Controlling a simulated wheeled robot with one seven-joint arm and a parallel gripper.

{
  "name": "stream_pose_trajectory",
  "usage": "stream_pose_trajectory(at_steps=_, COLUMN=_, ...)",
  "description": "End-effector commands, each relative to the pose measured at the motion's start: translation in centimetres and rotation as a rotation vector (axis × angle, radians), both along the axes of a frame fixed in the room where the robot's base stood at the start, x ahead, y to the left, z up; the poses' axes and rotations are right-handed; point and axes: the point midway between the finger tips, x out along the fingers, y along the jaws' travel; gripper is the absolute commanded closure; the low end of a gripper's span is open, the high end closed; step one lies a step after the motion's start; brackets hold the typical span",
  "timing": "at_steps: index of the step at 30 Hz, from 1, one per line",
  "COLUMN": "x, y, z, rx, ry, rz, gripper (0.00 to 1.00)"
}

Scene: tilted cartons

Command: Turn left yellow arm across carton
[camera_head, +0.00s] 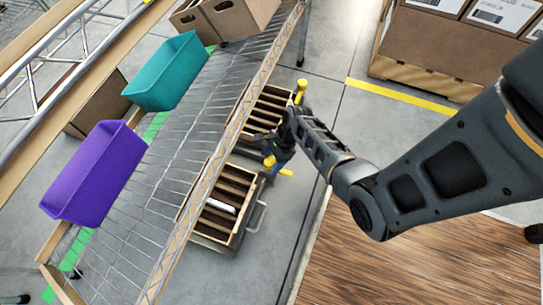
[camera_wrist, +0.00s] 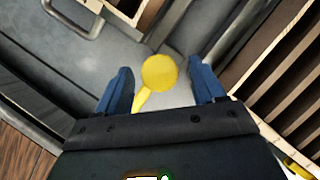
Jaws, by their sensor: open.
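Two slatted wooden crates lie under the wire shelf in the head view, a lower one (camera_head: 235,182) and an upper one (camera_head: 249,127). A yellow arm (camera_head: 285,172) with a round knob sticks out between them. A second yellow arm (camera_head: 299,92) is at the upper crate's far right corner. My gripper (camera_head: 273,155) is above the nearer yellow arm. In the wrist view my gripper (camera_wrist: 163,82) is open, and the yellow arm's knob (camera_wrist: 160,72) shows between its blue fingers. I cannot tell whether they touch it. Part of the other yellow arm (camera_wrist: 298,168) shows at lower right.
A wire shelf (camera_head: 150,190) with a purple bin (camera_head: 92,175) and a teal bin (camera_head: 168,73) slants above the crates on the left. A metal handle (camera_head: 258,216) stands beside the lower crate. A brown wooden surface (camera_head: 430,250) lies at right. Grey floor (camera_head: 330,110) is clear.

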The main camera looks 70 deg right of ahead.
Motion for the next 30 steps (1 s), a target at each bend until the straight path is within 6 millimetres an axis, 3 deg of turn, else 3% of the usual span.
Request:
stream_pose_trajectory(at_steps=9, x=0.05, y=0.09, z=-0.22, rx=0.000, ry=0.000, rz=0.000, gripper=0.32)
stream_pose_trajectory(at_steps=30, x=0.03, y=0.08, z=-0.22, rx=-0.001, ry=0.000, rz=0.001, gripper=0.99)
